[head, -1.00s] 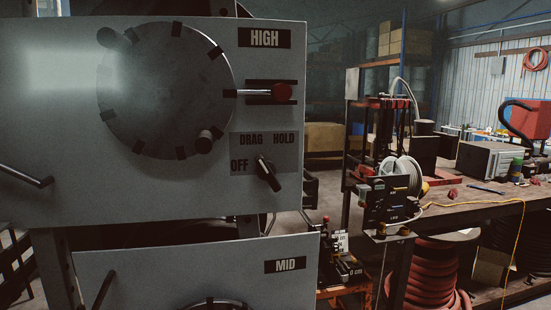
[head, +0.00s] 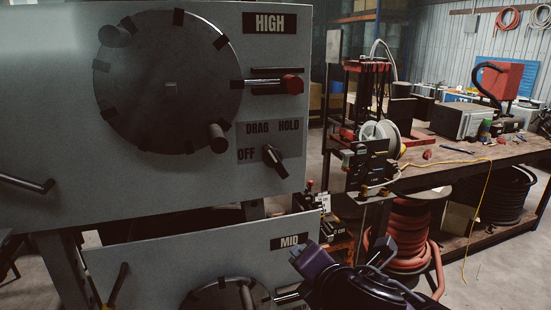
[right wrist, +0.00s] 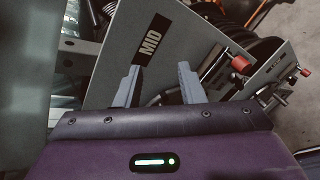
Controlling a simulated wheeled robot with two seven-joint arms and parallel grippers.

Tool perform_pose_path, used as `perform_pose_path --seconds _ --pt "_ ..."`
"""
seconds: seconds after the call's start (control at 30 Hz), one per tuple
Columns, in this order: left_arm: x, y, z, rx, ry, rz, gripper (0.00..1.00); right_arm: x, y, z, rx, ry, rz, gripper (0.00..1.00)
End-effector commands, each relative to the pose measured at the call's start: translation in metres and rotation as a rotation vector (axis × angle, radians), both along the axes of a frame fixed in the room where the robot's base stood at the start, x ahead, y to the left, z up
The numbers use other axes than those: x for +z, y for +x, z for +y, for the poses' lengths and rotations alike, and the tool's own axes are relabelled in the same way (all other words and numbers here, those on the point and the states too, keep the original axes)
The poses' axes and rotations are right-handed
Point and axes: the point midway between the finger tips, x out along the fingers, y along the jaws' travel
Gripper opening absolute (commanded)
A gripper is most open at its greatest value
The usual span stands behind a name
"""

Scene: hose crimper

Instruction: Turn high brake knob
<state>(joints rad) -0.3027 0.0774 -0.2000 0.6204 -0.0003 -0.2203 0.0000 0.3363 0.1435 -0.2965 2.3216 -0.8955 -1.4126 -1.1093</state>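The high brake knob (head: 273,161) is a black lever knob on the plate marked OFF, DRAG and HOLD, under the HIGH label (head: 277,22). It sits tilted from upper left to lower right; I cannot tell which end is its pointer. My right gripper shows at the bottom of the head view (head: 292,275), below and apart from the knob, in front of the MID panel (head: 170,255). In the right wrist view its two grey fingers (right wrist: 159,76) are apart with nothing held between them. My left gripper is not in view.
A large round reel disc (head: 168,85) with a crank handle (head: 217,138) is left of the knob. A red-knobbed pin (head: 291,84) sticks out above it. A workbench (head: 455,150) with a red press and hose spools stands at right.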

Motion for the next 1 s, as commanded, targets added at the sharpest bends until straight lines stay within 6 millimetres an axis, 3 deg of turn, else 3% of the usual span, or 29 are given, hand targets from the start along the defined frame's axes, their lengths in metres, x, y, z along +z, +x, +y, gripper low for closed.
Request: perform_pose_path --seconds 0.03,0.2,0.3,0.4,0.63,1.0 --pt "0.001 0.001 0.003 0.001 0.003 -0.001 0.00 0.031 0.000 0.007 0.076 -0.136 -0.112 0.35" --pt "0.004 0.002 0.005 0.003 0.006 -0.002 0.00 0.113 -0.013 0.025 0.286 -0.707 -0.478 0.35" --pt "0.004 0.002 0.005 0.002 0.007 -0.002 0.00 0.145 -0.022 0.031 0.339 -0.985 -0.628 0.35" --pt "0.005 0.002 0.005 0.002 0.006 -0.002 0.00 0.164 -0.029 0.033 0.360 -1.171 -0.718 0.35" --pt "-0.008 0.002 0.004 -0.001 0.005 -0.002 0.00 0.170 -0.025 0.036 0.370 -1.293 -0.768 0.35" --pt "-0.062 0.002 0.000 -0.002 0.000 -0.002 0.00 0.167 0.019 0.049 0.365 -1.289 -0.764 0.35"
